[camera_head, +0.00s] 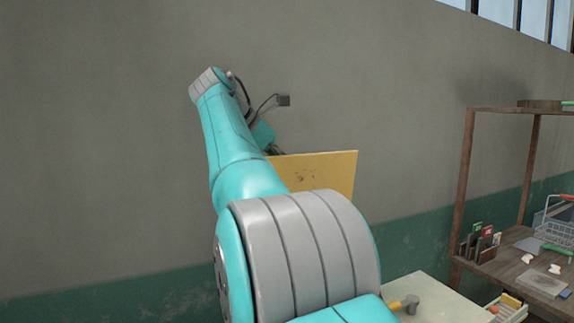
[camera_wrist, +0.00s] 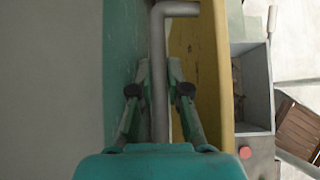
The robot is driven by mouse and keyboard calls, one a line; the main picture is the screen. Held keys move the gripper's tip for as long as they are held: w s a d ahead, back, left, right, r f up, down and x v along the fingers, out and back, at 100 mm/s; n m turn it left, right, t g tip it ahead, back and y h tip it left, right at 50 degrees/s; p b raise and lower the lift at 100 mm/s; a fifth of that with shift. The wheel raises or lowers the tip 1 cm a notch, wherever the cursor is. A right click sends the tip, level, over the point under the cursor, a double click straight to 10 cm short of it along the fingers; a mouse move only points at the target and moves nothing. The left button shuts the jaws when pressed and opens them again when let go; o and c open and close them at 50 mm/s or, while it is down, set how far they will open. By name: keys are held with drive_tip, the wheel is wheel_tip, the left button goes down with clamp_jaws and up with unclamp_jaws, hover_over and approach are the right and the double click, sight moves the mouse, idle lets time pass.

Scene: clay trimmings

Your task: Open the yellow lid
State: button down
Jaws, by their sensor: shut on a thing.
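The yellow lid (camera_head: 325,175) stands raised, close to upright, beyond my arm in the head view. Its lower left part is hidden behind my arm. In the wrist view the lid (camera_wrist: 214,60) runs down the right of my gripper, seen nearly edge-on. A grey bar handle (camera_wrist: 158,100) with a bend at its top joins toward the lid. My gripper (camera_wrist: 159,72) is shut on this handle, one finger on each side. In the head view my gripper is mostly hidden behind my wrist and the lid.
In the wrist view a grey open box (camera_wrist: 268,90) lies right of the lid, with a red round knob (camera_wrist: 245,152) near it. A wooden crate (camera_wrist: 298,130) is further right. In the head view a wooden shelf (camera_head: 465,180) stands right; a hammer (camera_head: 405,304) lies on a pale surface.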

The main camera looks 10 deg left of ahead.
drive_tip(key=shift+f, duration=0.15)
drive_tip(key=c, duration=1.1)
unclamp_jaws()
drive_tip(key=shift+a, duration=0.1)
drive_tip(key=shift+c, duration=0.2)
